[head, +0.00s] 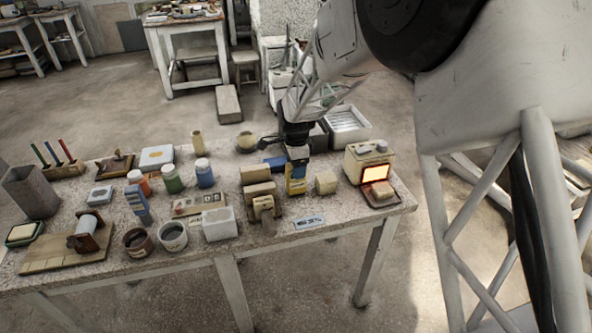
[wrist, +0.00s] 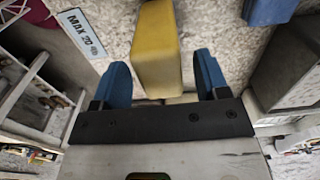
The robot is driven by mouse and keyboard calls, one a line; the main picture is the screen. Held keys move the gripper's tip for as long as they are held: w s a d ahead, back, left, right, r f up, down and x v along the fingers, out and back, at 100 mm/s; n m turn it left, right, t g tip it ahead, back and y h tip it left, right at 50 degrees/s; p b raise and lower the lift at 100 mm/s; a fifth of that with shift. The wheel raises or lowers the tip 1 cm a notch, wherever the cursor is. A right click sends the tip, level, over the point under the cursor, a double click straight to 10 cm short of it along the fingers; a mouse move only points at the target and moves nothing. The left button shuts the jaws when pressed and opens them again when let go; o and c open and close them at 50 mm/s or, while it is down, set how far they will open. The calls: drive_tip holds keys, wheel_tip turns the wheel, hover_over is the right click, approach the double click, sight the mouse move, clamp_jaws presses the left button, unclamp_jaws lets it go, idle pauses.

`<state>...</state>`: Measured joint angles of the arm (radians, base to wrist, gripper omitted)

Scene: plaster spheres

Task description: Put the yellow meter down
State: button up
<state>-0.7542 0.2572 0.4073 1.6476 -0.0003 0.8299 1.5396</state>
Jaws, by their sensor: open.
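The yellow meter (head: 295,186) stands on the table, right of the middle, directly below my gripper (head: 298,160). In the wrist view the yellow meter (wrist: 156,45) is a yellow block with its near end between the blue fingers of my gripper (wrist: 162,72). The fingers are apart, with a visible gap on each side of the meter.
A cream block (head: 326,183) and a small oven with a glowing front (head: 368,163) are to the right. A flat label (head: 309,222) lies in front.

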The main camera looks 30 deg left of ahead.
wheel_tip(320, 180, up, 10)
idle(0.5)
idle(0.8)
drive_tip(key=shift+d+r, duration=0.1)
drive_tip(key=shift+d, duration=0.1)
drive_tip(key=s+d+r+n, duration=0.15)
drive_tip(key=d+r, duration=0.25)
drive_tip(key=d, duration=0.8)
drive_tip(key=s+d+r+n+t, duration=0.1)
drive_tip(key=s+d+r, duration=0.3)
drive_tip(key=d, duration=0.7)
drive_tip(key=s+d+r+n, duration=0.15)
drive_tip(key=d+r, duration=0.35)
drive_tip(key=d, duration=0.7)
drive_tip(key=s+d+f+n+t, duration=0.1)
drive_tip(key=s+d+n, duration=0.3)
drive_tip(key=s+d, duration=1.7)
drive_tip(key=s, duration=0.2)
drive_tip(key=shift+s+d+f+n+t, duration=0.3)
drive_tip(key=shift+s+f+n, duration=0.05)
drive_tip(key=shift+n, duration=0.05)
